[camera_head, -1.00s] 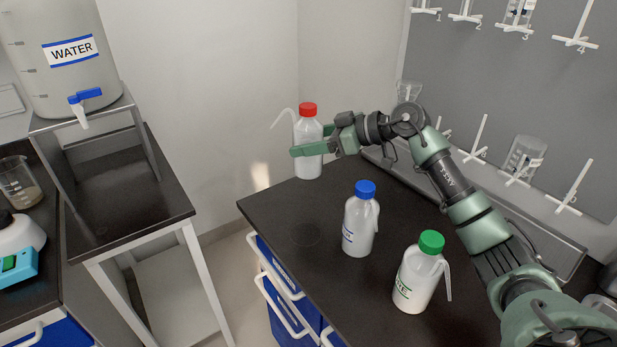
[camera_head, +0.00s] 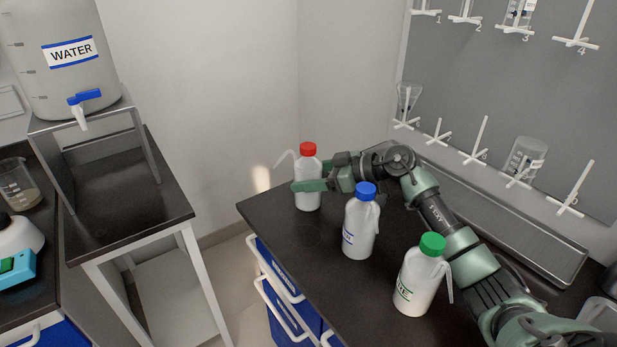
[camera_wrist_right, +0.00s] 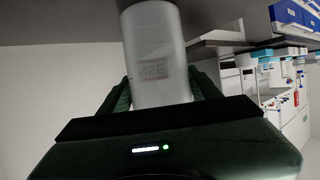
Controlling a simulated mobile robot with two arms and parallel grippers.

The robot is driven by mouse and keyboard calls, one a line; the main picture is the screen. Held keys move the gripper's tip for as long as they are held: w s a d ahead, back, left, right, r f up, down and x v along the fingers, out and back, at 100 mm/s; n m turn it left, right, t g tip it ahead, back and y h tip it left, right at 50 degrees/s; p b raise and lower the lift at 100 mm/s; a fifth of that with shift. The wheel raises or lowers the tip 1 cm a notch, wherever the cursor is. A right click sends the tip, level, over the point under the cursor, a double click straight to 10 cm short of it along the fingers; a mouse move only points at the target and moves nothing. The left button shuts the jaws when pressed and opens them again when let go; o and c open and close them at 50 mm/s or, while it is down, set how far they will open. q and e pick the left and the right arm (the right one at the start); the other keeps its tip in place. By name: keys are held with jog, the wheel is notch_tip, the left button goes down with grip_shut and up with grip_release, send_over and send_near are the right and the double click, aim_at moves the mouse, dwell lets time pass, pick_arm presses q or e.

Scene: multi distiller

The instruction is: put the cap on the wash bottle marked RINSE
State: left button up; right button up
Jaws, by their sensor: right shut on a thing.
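The white wash bottle with a red cap (camera_head: 308,149) and bent spout is in my right gripper (camera_head: 306,183). The fingers are shut around the bottle's body (camera_head: 307,200). The bottle is upright, low over the far left part of the dark bench; I cannot tell if its base touches. In the right wrist view the bottle (camera_wrist_right: 155,45) stands between the fingers, and its faint red label reads "NSE", the rest hidden. The red cap sits at the bottle's top in the head view; whether it is tight cannot be seen. My left gripper is out of view.
A blue-capped bottle (camera_head: 360,228) and a green-capped bottle (camera_head: 418,282) stand nearer on the bench (camera_head: 320,265). A drying rack (camera_head: 500,110) and trough (camera_head: 510,230) are at right. A WATER tank (camera_head: 60,75) stands at left. The bench's front left is clear.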

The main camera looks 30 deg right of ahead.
jog(key=o, duration=1)
jog(key=shift+f, duration=0.1)
jog(key=shift+s+d+r, duration=0.1)
jog(key=shift+r, duration=0.15)
jog(key=p+v, duration=0.7)
jog(key=v, duration=0.4)
jog(key=shift+s+d+p, duration=0.2)
jog(key=shift+s+p, duration=0.15)
jog(key=shift+r, duration=0.15)
